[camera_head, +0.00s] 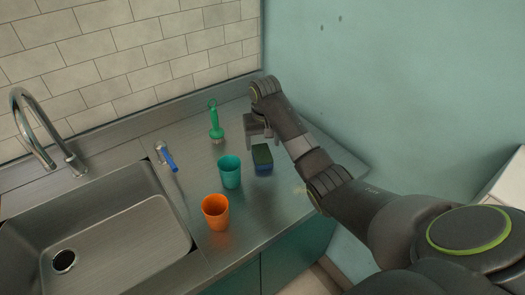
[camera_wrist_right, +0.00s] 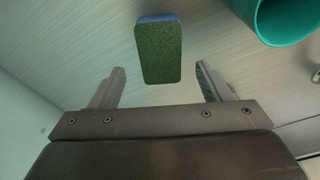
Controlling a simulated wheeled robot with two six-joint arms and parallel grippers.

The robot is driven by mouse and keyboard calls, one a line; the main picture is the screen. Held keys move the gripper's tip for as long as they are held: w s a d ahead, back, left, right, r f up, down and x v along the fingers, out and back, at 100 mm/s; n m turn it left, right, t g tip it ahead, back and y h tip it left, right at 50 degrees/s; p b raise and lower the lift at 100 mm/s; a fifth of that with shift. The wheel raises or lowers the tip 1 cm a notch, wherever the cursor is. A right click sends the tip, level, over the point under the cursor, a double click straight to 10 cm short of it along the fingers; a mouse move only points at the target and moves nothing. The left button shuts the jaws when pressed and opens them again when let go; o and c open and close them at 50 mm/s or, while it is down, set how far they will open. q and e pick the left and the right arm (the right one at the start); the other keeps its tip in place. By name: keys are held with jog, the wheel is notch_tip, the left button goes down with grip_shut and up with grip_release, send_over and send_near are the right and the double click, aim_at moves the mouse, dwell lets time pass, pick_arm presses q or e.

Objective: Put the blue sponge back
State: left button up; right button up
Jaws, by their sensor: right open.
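The blue sponge (camera_head: 263,168) has a dark green scouring face on top and lies on the steel counter (camera_head: 285,195), just right of a teal cup. In the right wrist view the sponge (camera_wrist_right: 158,52) shows mostly its green face with a thin blue edge, ahead of the fingertips and between their lines. My right gripper (camera_head: 258,140) is open and empty behind the sponge; its two fingers also show in the right wrist view (camera_wrist_right: 158,82), apart from the sponge. My left gripper is not in view.
The teal cup (camera_head: 230,172) stands close beside the sponge, and an orange cup (camera_head: 216,212) stands nearer the front. A green brush (camera_head: 215,122) is at the back. A blue-handled brush (camera_head: 167,158) lies by the sink (camera_head: 110,235). Counter right of the sponge is clear.

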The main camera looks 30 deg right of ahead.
aim_at(263, 156)
notch_tip(263, 156, up, 7)
jog(key=p, duration=0.2)
jog(key=shift+s, duration=0.45)
jog(key=shift+a, duration=0.1)
